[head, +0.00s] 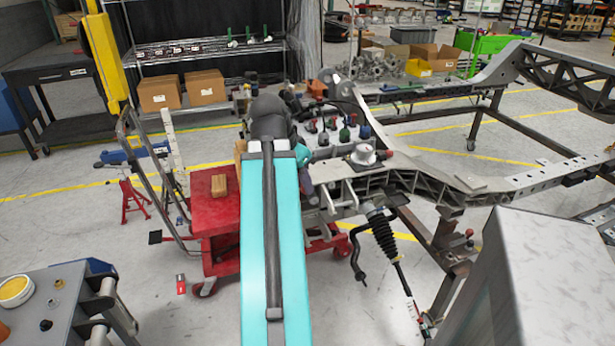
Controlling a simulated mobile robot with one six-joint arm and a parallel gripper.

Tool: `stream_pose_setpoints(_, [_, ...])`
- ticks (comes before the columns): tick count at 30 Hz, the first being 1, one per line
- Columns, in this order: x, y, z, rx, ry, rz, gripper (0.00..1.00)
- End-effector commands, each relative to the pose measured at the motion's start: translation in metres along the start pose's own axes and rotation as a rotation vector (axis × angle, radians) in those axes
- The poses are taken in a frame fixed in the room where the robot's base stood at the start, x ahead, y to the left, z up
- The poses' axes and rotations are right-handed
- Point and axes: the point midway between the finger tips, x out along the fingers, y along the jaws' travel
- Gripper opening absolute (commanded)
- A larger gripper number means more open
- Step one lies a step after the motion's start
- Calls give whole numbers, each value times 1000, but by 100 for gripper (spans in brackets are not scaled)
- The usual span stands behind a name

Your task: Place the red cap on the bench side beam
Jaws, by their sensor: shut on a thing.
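I cannot tell which is the task's red cap. A grey metal beam (345,187) of the chassis runs right from behind my arm, with holes along its side. A white round part (363,154) with a dull red end sits on top of it. My teal arm fills the middle of the view. Its far end folds down behind the upper link, and I cannot make out my gripper or anything it holds.
A red cart (215,205) with a wooden block on top stands left of my arm. A grey box-like surface (555,275) fills the lower right. A grey workbench (45,300) is at lower left. Shelves with cardboard boxes (205,87) stand behind. Open floor lies left.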

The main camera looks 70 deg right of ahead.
Motion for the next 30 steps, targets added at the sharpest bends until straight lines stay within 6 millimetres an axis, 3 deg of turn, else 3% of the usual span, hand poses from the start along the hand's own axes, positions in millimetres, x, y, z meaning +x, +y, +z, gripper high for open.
stream_pose_setpoints(30, [3, -14, -14, -2, 0, 1, 0])
